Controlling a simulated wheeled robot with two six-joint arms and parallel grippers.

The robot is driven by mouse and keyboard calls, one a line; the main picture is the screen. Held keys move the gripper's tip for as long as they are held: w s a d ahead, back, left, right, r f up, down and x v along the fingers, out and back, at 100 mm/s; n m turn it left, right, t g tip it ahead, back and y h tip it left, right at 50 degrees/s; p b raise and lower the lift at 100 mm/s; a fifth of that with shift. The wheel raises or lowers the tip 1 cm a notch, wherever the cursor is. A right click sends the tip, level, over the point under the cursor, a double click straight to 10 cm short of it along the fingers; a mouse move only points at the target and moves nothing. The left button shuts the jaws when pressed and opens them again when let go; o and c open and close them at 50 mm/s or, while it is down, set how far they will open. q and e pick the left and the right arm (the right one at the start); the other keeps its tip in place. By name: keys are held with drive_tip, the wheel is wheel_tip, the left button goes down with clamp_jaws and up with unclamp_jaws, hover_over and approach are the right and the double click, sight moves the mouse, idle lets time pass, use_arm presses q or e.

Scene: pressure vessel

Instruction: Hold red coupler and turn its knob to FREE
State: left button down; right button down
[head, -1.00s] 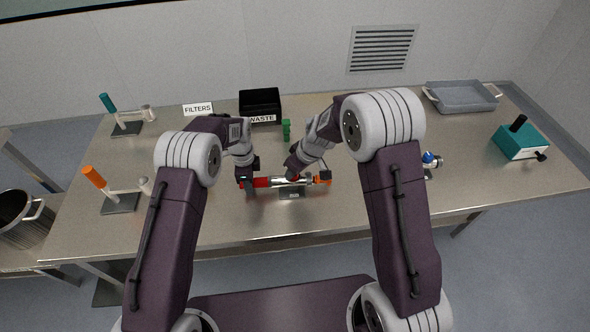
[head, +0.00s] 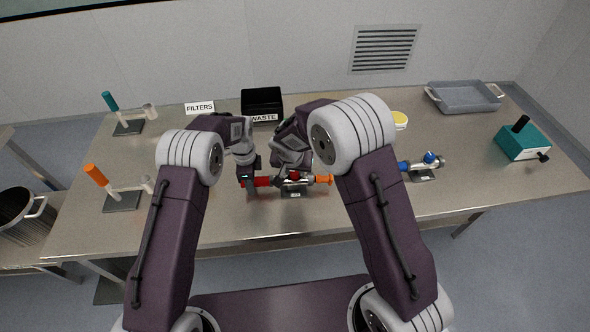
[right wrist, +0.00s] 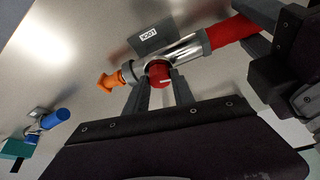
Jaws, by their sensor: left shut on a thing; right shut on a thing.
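The red coupler (head: 264,182) lies across a small stand near the middle of the table, with a red grip at its left, a metal body and an orange end (head: 323,180) at its right. My left gripper (head: 248,182) is shut on the red grip. The coupler's round red knob (right wrist: 160,74) has a white mark and sits between the fingers of my right gripper (right wrist: 158,82), which is shut on it. In the head view my right gripper (head: 292,172) partly covers the coupler's body. A label (right wrist: 148,34) beside the coupler appears to read LOCK.
A blue coupler (head: 420,166) on a stand lies to the right, with a yellow-topped jar (head: 400,119) behind it. The black waste bin (head: 262,101) stands at the back. A teal box (head: 522,142) and grey tray (head: 463,97) are far right. The front edge is clear.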

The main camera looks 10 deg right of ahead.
drive_tip(key=m+h, duration=0.1)
drive_tip(key=m, duration=0.2)
drive_tip(key=shift+a+m+g, duration=0.1)
drive_tip(key=shift+m+g, duration=0.2)
drive_tip(key=shift+w+m+g+h, duration=0.1)
drive_tip(key=shift+m+g+h, duration=0.5)
drive_tip(key=shift+m, duration=1.2)
drive_tip(key=shift+a, duration=0.1)
drive_tip(key=c, duration=1.1)
unclamp_jaws()
drive_tip(key=shift+o, duration=0.2)
drive_tip(key=v, duration=0.7)
drive_tip(key=shift+r, duration=0.2)
drive_tip(key=shift+a, duration=0.1)
